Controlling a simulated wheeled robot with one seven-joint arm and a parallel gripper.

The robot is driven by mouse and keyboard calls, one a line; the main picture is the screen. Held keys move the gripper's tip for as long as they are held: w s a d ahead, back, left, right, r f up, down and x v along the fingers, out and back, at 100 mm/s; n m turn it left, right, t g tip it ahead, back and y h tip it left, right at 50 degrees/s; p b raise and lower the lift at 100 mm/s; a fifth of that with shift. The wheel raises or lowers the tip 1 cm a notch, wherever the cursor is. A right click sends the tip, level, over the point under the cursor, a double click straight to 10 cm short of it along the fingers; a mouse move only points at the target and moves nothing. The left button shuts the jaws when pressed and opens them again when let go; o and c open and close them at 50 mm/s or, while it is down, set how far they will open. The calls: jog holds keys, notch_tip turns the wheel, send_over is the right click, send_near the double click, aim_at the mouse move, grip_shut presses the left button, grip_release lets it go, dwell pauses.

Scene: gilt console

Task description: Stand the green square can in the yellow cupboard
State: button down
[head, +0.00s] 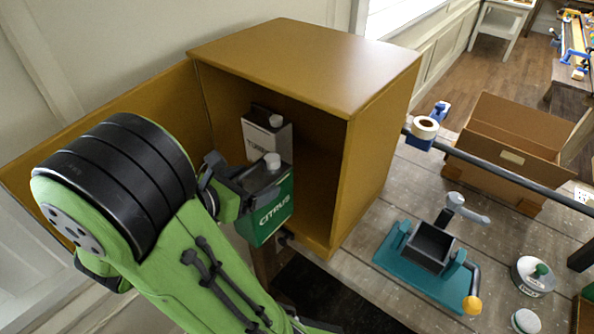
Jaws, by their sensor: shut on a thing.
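The green square can (275,206) has a white cap and the word CITRUS on its side. My gripper (247,183) is shut on it near its top and holds it roughly upright at the front opening of the yellow cupboard (375,160). The cupboard's door (110,115) stands open to the left. Inside the cupboard stands another square can (256,132), grey-white with a dark top part, behind the green can. The green can and my gripper hide part of the cupboard's floor and part of the other can.
A teal vise (425,262) with a yellow-knobbed handle stands on the wooden bench right of the cupboard. Round tins (532,276) sit at the right. The cupboard's right inside looks empty.

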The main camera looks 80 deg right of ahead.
jog(key=r+x, duration=0.2)
jog(key=x, duration=1.2)
jog(key=shift+s+d, duration=0.3)
jog(key=shift+d, duration=0.4)
jog(key=shift+f, duration=0.15)
